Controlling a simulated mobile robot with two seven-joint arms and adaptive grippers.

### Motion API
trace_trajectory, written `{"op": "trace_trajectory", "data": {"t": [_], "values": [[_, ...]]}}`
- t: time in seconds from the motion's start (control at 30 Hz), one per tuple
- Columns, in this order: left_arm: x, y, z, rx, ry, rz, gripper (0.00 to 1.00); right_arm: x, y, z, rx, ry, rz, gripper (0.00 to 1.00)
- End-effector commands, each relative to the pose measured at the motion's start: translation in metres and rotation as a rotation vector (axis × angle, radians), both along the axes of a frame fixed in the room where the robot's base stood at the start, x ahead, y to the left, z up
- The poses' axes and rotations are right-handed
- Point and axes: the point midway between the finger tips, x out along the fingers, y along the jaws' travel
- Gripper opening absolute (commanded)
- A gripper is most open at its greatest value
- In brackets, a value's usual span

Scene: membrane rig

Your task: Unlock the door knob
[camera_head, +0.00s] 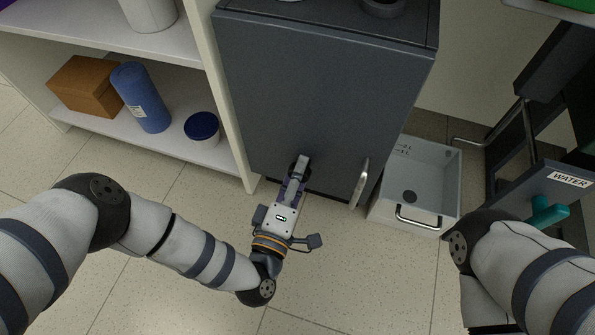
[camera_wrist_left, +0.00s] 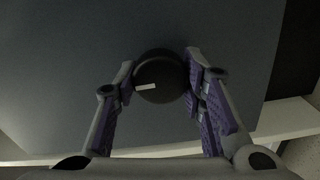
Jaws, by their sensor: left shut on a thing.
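The dark grey cabinet door (camera_head: 320,95) faces me in the head view. In the left wrist view, the round black door knob (camera_wrist_left: 160,72) sits on the door (camera_wrist_left: 90,45) and has a short white mark on its face. The mark lies nearly level, left of the knob's centre. My left gripper (camera_head: 299,168) is at the lower part of the door; in the left wrist view its purple-padded fingers (camera_wrist_left: 161,82) are shut around the knob. The gripper hides most of the knob in the head view. My right gripper is out of view.
A silver upright handle (camera_head: 361,183) is on the door, right of my left gripper. A grey bin (camera_head: 432,180) stands right of the cabinet, near a dark frame labelled WATER (camera_head: 568,181). White shelves (camera_head: 170,142) stand left. The floor in front is clear.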

Motion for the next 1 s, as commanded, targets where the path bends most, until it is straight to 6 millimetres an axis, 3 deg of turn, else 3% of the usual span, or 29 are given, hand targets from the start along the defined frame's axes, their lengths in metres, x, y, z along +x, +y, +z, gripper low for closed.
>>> {"op": "trace_trajectory", "data": {"t": [0.07,0.1,0.2,0.53,0.8,1.0], "values": [[0.002,-0.001,0.002,-0.003,-0.004,0.000,0.09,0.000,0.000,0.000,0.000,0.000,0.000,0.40],[0.002,-0.001,0.002,-0.004,-0.005,0.000,0.39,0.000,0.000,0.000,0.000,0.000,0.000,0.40],[0.001,-0.001,0.002,-0.002,-0.004,-0.001,0.58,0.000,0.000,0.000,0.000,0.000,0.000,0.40],[-0.005,0.001,0.000,-0.001,0.000,-0.001,0.58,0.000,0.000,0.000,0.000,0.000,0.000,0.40],[-0.056,0.018,0.000,-0.001,0.000,-0.001,0.58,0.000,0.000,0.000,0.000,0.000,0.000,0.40],[-0.071,0.023,0.001,-0.002,-0.002,-0.001,0.58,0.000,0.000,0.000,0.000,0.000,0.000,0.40]]}}
